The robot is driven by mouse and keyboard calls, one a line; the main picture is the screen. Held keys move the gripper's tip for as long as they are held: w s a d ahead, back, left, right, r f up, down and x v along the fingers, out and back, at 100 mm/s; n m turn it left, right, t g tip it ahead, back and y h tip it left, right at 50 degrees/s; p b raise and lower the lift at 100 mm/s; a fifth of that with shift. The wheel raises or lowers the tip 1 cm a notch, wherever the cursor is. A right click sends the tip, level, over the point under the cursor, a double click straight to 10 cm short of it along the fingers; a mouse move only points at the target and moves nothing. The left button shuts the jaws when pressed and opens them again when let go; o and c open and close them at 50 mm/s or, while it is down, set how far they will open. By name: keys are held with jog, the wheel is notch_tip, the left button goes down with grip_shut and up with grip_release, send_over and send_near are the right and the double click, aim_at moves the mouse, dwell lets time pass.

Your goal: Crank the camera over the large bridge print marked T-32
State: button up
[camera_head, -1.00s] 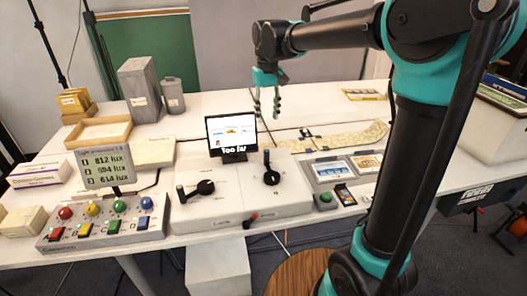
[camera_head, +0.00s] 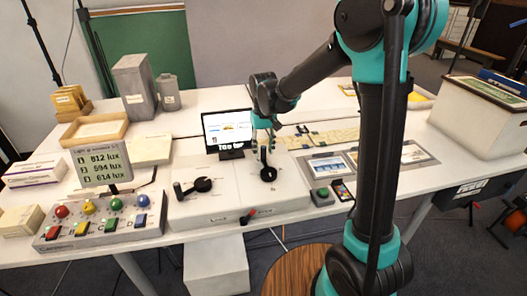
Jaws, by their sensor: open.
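My gripper (camera_head: 268,140) is open, just above and behind the right crank (camera_head: 268,173) on the white control box (camera_head: 225,198); I cannot tell whether it touches the handle. A left crank (camera_head: 201,184) sits on the same box. A small monitor (camera_head: 228,134) stands behind the cranks and shows a print with a blue picture and a caption too small to read. Framed prints (camera_head: 328,165) lie to the right of the box, partly behind my arm. I cannot read a T-32 mark on any of them.
A light meter sign (camera_head: 102,160) and a panel of coloured buttons (camera_head: 105,222) are at left. A green button box (camera_head: 321,196) and a small device (camera_head: 341,188) are right of the control box.

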jog(key=shift+f, duration=0.55)
grip_shut()
jog(key=shift+a, duration=0.1)
